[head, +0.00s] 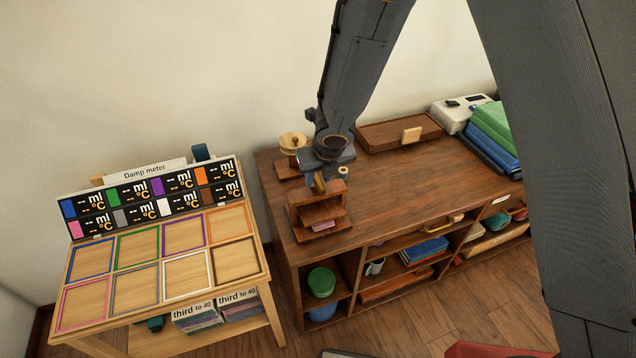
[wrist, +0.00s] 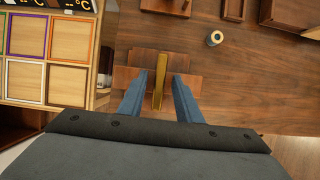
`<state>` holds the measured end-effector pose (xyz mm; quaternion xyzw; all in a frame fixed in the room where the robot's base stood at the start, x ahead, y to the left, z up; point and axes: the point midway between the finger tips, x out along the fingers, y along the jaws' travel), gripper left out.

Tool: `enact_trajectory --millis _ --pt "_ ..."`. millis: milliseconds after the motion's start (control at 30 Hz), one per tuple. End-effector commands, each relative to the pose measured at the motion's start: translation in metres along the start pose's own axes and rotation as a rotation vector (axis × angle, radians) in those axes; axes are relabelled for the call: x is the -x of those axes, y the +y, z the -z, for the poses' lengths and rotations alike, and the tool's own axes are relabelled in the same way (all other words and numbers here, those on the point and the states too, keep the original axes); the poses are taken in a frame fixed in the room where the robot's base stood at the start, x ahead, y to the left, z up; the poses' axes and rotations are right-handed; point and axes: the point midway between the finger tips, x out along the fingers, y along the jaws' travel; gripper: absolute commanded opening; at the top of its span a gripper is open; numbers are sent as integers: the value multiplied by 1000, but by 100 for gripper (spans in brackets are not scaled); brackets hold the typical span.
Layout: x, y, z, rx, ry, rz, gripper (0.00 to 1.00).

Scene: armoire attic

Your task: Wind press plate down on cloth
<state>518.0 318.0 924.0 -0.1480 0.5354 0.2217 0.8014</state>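The wooden press (head: 298,212) stands near the left front of the brown cabinet top. A folded pink cloth (head: 323,226) lies low in its front opening, and the press plate cannot be clearly told from its boards. A brass handle bar (head: 319,184) rises at the top of the press. In the wrist view the bar (wrist: 160,72) points lengthwise between my two blue fingers, with the press's brown boards (wrist: 143,57) below. My gripper (wrist: 160,82) is open, with a visible gap on each side of the bar. In the head view my gripper (head: 320,172) is directly above the press.
A brown tray (head: 400,132) lies at the back. The damp meter table (head: 262,262) stands left. The cabinet top's middle is clear.

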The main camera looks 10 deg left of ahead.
Motion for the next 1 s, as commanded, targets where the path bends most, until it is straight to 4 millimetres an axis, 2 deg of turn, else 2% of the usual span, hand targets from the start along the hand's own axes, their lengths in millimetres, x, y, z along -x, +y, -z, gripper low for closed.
enact_trajectory --millis 133,500,567,700,1000 --pt "-12 0 0 0 1 0 31" --pt "-14 0 0 1 0 0 31" --pt "-14 0 0 1 0 0 24" --pt "-14 0 0 1 0 0 1" --pt "-14 0 0 -9 0 5 0"
